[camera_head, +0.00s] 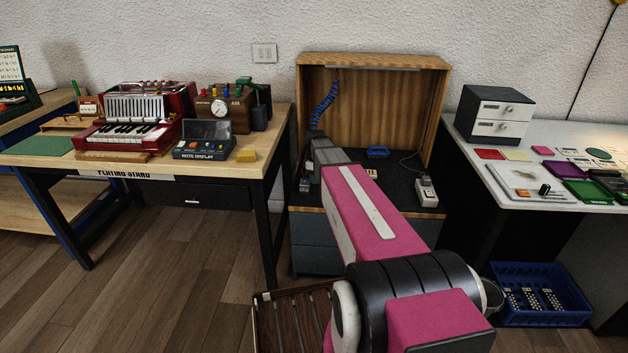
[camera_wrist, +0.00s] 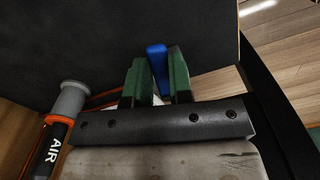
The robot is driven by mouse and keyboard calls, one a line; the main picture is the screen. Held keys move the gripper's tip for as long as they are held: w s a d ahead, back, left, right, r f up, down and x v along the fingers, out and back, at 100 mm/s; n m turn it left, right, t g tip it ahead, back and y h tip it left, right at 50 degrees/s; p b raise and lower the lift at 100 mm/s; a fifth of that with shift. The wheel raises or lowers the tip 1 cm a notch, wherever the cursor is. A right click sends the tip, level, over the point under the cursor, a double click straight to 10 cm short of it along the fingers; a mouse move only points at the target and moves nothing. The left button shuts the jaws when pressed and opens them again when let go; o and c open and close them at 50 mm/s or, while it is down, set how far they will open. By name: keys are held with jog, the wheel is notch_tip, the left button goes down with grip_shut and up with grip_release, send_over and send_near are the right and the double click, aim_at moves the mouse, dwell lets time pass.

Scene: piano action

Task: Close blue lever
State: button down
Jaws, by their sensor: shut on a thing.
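A blue lever (camera_wrist: 157,62) shows in the wrist view as a short upright bar. It stands between the two green fingers of my gripper (camera_wrist: 156,82). My gripper is shut on it, near the right finger as seen. The lower end of the lever and whatever it is mounted on are hidden by the fingers and gripper body. In the head view my pink arm reaches into the open wooden cabinet (camera_head: 375,105), and it hides the gripper's fingertips and the lever.
A grey-capped cylinder marked AIR (camera_wrist: 55,135) stands close at the gripper's left. A blue coiled hose (camera_head: 324,104) hangs inside the cabinet. The playing stand (camera_head: 262,140) is at the left, a white-topped table (camera_head: 462,155) at the right. A slatted wooden crate (camera_head: 290,318) is on the floor.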

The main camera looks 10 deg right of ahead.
jog(key=shift+w+d+n, duration=0.15)
jog(key=shift+w+n, duration=0.15)
jog(key=shift+n, duration=0.45)
jog(key=shift+w+d+n, duration=0.15)
jog(key=shift+w+n, duration=0.15)
jog(key=shift+n, duration=0.45)
jog(key=c, duration=1)
grip_release()
jog(key=shift+r, duration=0.15)
notch_tip(320, 180, up, 11)
jog(key=shift+f, duration=0.2)
